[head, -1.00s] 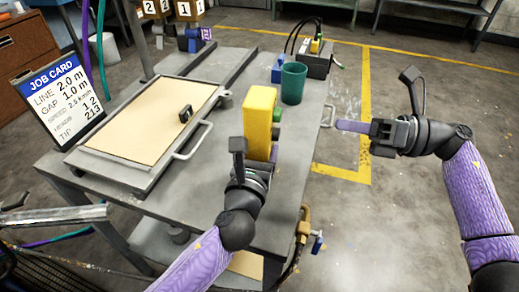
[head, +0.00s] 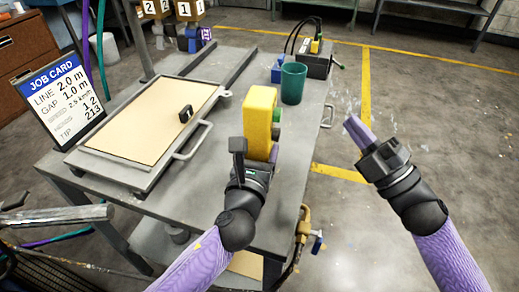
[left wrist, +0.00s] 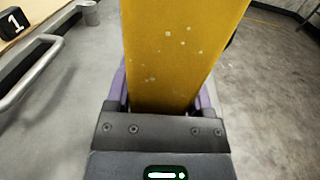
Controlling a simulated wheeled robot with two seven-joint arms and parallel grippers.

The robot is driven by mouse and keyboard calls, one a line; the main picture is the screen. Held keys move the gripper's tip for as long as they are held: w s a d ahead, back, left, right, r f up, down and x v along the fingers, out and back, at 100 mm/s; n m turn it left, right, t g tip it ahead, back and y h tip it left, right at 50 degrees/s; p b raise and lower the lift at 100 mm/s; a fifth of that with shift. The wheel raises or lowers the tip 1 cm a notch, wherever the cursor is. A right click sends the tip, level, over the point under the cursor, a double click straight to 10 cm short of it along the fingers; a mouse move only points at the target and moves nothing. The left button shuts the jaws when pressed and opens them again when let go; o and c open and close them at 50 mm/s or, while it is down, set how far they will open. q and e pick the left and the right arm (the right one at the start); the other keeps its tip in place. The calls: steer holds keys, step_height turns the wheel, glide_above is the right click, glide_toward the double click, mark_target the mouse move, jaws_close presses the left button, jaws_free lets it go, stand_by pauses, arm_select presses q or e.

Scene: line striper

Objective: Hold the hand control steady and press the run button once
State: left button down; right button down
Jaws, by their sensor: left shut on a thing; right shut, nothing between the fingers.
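The yellow hand control (head: 258,122) stands upright over the right part of the grey workbench in the head view. My left gripper (head: 262,160) is shut on its lower end. In the left wrist view the hand control (left wrist: 175,50) rises between the purple fingers. On its right side a green button (head: 277,115) shows, with a dark one (head: 276,133) below it; I cannot read which is the run button. My right gripper (head: 357,130) is shut and empty, off the bench's right edge, apart from the hand control, with its fingers pointing up and left.
A green cup (head: 293,84) and a dark box with cables (head: 316,62) stand behind the hand control. A framed tan board (head: 150,120) with a metal handle (head: 195,140) lies to the left. A job card (head: 62,98) stands at the left edge. The floor at right is clear.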

mark_target(277, 115)
steer(key=w+a+m+h, duration=0.1)
steer(key=w+a, duration=0.1)
steer(key=a, duration=0.6)
steer(key=shift+a+f+t, duration=0.15)
steer(key=shift+t, duration=0.25)
steer(key=shift+a, duration=0.1)
stand_by(1.4)
steer(key=shift+w+a, duration=0.1)
steer(key=shift+a, duration=0.25)
